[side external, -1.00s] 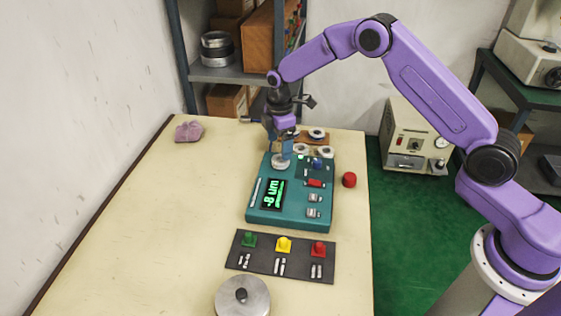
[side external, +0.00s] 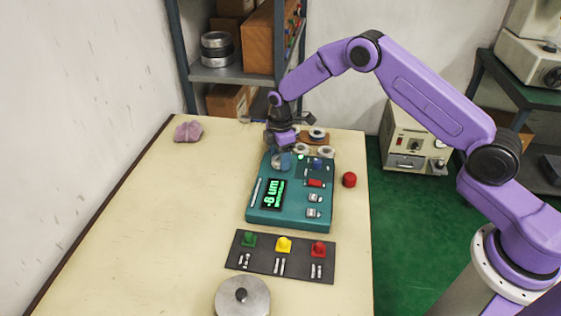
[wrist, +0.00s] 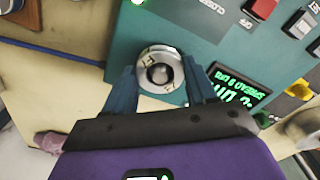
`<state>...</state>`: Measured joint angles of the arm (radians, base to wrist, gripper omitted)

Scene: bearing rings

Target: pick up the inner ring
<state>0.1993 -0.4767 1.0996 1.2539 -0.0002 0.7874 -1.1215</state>
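A pale metal ring with small markings (wrist: 147,57) sits on the round post of the teal gauge box (side external: 262,216). I take it for the inner ring. In the side view my gripper (side external: 282,162) is low over the far left corner of the box and mostly covers this ring. In the wrist view the two blue fingers of my gripper (wrist: 160,70) stand apart, one on each side of the ring. The fingers look open, with a narrow gap at the right; contact at the left is unclear. The gauge display (side external: 273,195) reads -8 um.
More rings lie on a wooden board (side external: 316,141) behind the box. A red cap (side external: 349,180) is to its right. A dark plate with coloured markers (side external: 262,265) and a round metal lid (side external: 243,300) are in front. A pink cloth (side external: 188,131) lies far left; the left table is clear.

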